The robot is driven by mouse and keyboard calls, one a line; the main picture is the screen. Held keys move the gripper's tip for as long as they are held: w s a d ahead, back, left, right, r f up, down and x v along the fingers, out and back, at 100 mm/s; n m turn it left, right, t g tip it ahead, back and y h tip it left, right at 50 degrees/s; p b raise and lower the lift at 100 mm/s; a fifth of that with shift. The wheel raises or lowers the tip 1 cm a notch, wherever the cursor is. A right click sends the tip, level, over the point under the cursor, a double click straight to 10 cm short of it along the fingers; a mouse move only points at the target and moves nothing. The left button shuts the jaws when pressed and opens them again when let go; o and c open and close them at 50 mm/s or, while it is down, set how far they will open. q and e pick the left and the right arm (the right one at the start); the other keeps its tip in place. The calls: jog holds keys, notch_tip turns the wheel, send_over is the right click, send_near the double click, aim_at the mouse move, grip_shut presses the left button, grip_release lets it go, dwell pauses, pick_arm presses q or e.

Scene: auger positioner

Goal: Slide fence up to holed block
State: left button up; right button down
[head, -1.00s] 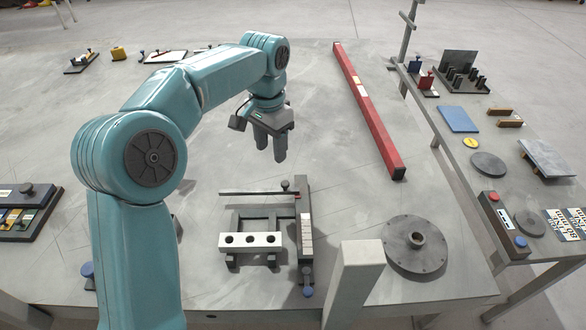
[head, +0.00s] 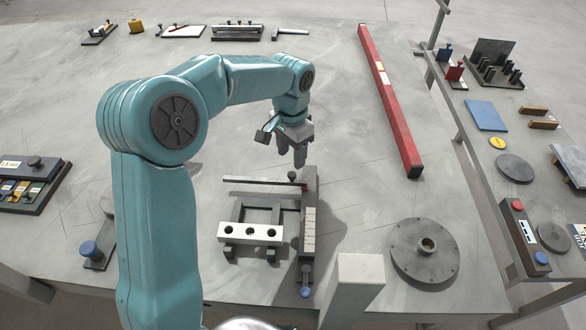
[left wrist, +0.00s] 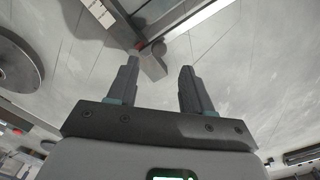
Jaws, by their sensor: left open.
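The holed block (head: 250,233) is a white bar with three dark holes, lying across a dark frame near the front of the table. A thin dark bar that looks like the fence (head: 255,181) lies behind it, with a clear gap between them. The bar meets a dark rail (head: 309,232) with a pale scale, which runs along the block's right side. A small dark knob (head: 292,175) stands at that joint. My left gripper (head: 292,160) is open, pointing down just above and behind the knob. In the left wrist view its fingers (left wrist: 160,78) are apart with nothing clearly between them.
A long red beam (head: 388,95) lies to the right. A round grey flange (head: 424,252) and a pale upright post (head: 350,290) stand at the front right. A blue knob (head: 91,250) is at the left. The table behind the bar is mostly clear.

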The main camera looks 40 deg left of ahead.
aim_at(292, 173)
pick_arm(q)
notch_tip(292, 173, down, 6)
jog(key=shift+f, duration=0.25)
jog(key=shift+d, duration=0.1)
grip_shut()
